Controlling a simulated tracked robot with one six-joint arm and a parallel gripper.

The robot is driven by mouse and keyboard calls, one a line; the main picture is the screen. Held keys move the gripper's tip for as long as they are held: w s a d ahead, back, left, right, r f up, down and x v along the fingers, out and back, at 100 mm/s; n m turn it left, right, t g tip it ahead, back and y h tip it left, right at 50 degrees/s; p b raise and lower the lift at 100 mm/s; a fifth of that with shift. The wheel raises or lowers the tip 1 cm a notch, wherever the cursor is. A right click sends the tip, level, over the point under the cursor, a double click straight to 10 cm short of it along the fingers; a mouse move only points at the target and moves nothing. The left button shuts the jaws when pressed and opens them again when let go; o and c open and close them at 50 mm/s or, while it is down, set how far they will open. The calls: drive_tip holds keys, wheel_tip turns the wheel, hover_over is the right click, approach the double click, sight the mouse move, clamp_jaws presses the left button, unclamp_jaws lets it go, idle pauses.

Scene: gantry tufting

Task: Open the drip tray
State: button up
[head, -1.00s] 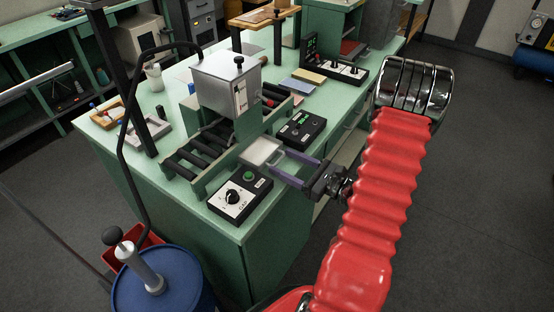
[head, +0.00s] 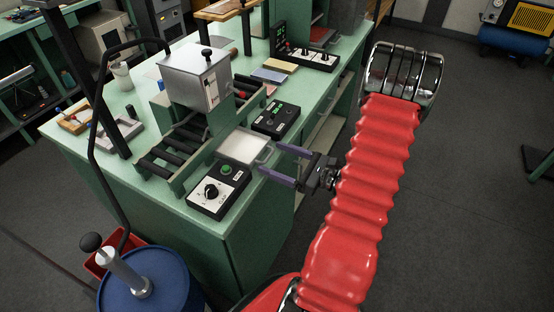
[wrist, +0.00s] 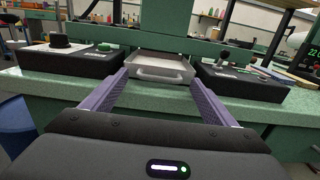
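The drip tray (head: 243,147) is a shallow pale metal tray with a bar handle at its front. It sticks out from below the green machine, between two black control boxes, toward the bench edge. It also shows straight ahead in the wrist view (wrist: 160,66). My gripper (head: 269,156) is open, its two purple fingers spread wide and level at the tray's front. In the wrist view the fingertips (wrist: 160,78) stand on either side of the handle, with a gap on each side. I cannot tell whether the tips reach past the handle.
A control box with a dial and green button (head: 219,190) is left of the tray; another black box (head: 275,119) is right of it. The roller machine with a metal box (head: 197,77) stands behind. A blue drum (head: 150,280) is at front left.

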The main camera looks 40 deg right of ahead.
drive_tip(key=shift+s, duration=0.1)
drive_tip(key=v, duration=1.3)
drive_tip(key=shift+s+d, duration=0.15)
drive_tip(key=shift+s, duration=0.1)
drive_tip(key=shift+f, duration=0.15)
idle(0.5)
